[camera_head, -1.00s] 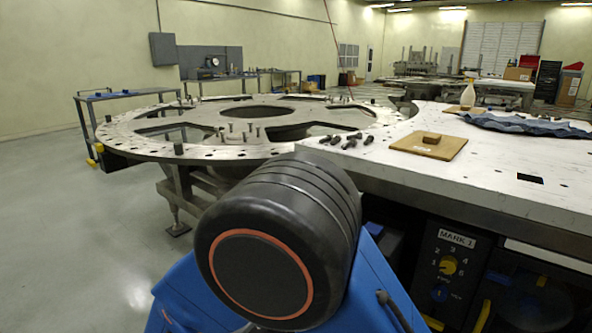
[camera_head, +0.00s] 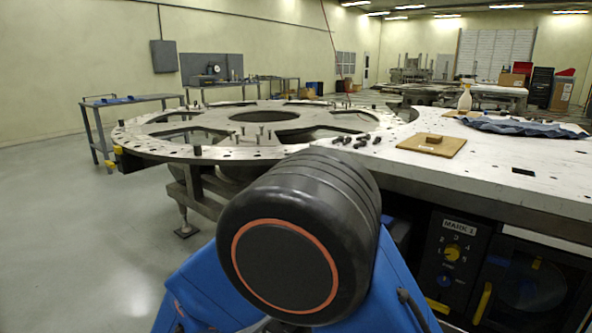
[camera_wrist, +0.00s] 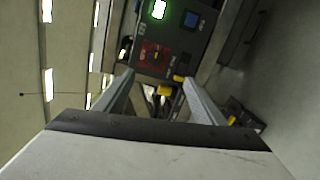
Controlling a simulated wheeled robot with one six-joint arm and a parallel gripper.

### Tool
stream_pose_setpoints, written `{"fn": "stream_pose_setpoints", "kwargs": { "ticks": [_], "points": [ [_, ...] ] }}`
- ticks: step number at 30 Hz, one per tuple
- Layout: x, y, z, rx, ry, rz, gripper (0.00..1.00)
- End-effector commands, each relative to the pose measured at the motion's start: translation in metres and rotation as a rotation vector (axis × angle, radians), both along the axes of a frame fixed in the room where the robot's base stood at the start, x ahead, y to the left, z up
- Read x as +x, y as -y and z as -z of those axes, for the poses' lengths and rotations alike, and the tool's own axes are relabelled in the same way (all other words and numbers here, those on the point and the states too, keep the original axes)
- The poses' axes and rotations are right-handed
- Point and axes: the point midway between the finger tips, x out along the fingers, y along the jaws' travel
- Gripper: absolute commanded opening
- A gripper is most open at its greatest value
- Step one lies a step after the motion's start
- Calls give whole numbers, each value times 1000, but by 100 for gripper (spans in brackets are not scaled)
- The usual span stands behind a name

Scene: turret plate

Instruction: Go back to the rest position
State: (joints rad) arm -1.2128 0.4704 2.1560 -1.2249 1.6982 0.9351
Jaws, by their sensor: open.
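My gripper (camera_wrist: 158,95) shows in the wrist view, with its two grey fingers spread apart and nothing between them. Past the fingertips there is a dark control box (camera_wrist: 165,45) with a green lit screen, a blue button and a red-and-yellow knob. The wrist view is turned on its side, with ceiling lights on the left. In the head view a black rounded part of my arm with an orange ring fills the lower middle, and my gripper is not visible there.
The round turret plate (camera_head: 150,147) stands behind my arm, with bolts on it. The white table (camera_head: 490,175) at right holds loose bolts (camera_head: 355,141), a wooden board (camera_head: 432,146), a blue cloth (camera_head: 520,127) and a bottle (camera_head: 465,99). A control panel (camera_head: 452,255) is below. The floor at left is clear.

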Motion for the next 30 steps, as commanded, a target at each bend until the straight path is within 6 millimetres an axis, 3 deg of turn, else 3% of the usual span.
{"fn": "stream_pose_setpoints", "kwargs": {
  "ticks": [11, 14, 20, 30],
  "points": [
    [14, 67, -18, 72, -102, 144, 64],
    [16, 94, -24, 109, -146, 201, 64],
    [12, 167, -38, 230, -260, 346, 64],
    [-23, 269, -51, 500, -423, 533, 64]
  ]
}}
